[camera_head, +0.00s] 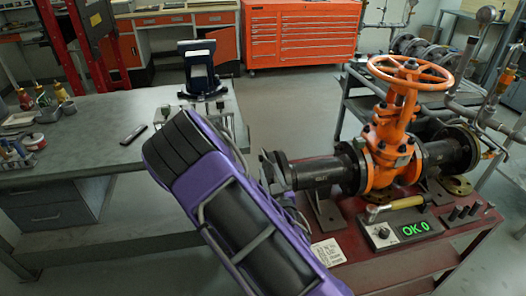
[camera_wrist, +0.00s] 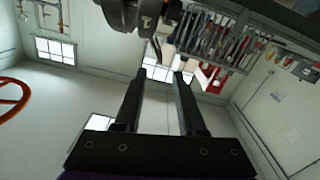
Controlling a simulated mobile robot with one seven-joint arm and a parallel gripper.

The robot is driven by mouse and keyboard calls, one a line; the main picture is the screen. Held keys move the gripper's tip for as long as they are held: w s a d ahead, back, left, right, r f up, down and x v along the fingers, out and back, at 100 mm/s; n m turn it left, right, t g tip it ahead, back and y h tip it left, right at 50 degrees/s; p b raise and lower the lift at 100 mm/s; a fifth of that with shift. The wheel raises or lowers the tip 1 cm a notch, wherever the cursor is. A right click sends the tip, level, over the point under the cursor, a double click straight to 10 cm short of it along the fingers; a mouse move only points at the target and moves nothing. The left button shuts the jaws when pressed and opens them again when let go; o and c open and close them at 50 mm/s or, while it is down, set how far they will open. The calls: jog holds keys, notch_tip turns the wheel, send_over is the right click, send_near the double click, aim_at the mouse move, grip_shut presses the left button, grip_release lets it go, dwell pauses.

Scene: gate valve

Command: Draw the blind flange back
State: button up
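The orange gate valve (camera_head: 393,150) with its handwheel (camera_head: 411,72) stands upright on a red bench, with dark pipe (camera_head: 318,172) to its left. A dark grey flange plate (camera_head: 278,172) shows at the pipe's left end, partly hidden by my purple arm. I cannot tell whether it is the blind flange or whether it touches the pipe end. In the wrist view my gripper (camera_wrist: 160,78) has two dark fingers apart, with nothing between them. Dark round metal parts (camera_wrist: 121,12) lie beyond the fingertips at the top. My fingers are not clearly visible in the head view.
A paper note (camera_head: 328,252) lies at the front. A grey workbench (camera_head: 90,135) stands left. Open floor (camera_head: 290,110) lies behind.

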aim_at(263, 152)
jog(key=w, duration=0.3)
jog(key=w+a, duration=0.1)
jog(key=w, duration=0.2)
jog(key=w+a, duration=0.1)
jog(key=w, duration=0.2)
jog(key=shift+w, duration=0.35)
jog(key=shift+d, duration=0.1)
grip_shut()
jog(key=shift+f, duration=0.1)
dwell(0.7)
